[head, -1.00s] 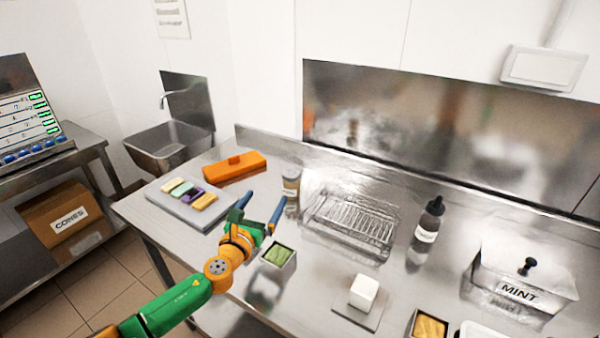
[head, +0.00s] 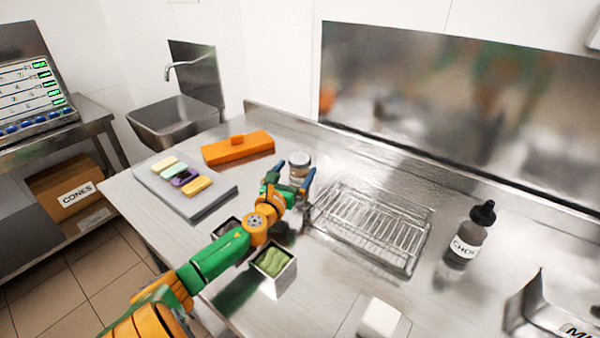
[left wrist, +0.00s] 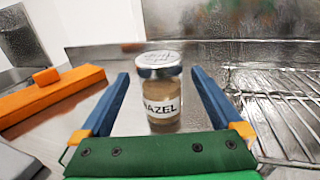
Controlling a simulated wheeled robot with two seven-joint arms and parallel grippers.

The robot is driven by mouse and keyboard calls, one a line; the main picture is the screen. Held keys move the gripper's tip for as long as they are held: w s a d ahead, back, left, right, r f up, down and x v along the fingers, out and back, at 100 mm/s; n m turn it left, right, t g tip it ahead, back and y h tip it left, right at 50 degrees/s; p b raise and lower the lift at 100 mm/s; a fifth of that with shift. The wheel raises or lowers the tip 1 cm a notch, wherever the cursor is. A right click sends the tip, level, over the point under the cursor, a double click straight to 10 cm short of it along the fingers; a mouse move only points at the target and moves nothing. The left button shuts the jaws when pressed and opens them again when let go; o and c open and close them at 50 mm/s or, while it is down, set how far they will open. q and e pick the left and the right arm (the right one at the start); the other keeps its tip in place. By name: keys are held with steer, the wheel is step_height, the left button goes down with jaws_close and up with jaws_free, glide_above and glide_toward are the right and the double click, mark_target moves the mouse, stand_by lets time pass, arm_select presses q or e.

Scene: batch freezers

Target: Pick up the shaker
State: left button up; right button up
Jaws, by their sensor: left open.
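The shaker (head: 299,167) is a small clear jar with a silver lid and tan contents, standing upright on the steel table. In the left wrist view the shaker (left wrist: 160,92) shows a white label reading "AZEL", its first letter hidden or cut off. My left gripper (head: 290,178) is open, its two blue fingers pointing at the jar. In the left wrist view the left gripper (left wrist: 158,100) has a finger on each side of the jar's lower part in the picture, with gaps on both sides. My right gripper is not in view.
A wire rack (head: 372,225) stands just right of the jar. An orange block (head: 237,149) and a grey tray (head: 215,202) of coloured bars lie left. A metal tin (head: 273,262) with green contents is near my arm. A dark bottle (head: 470,237) stands right.

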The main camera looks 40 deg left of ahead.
arm_select(q)
steer(key=shift+x, duration=0.8)
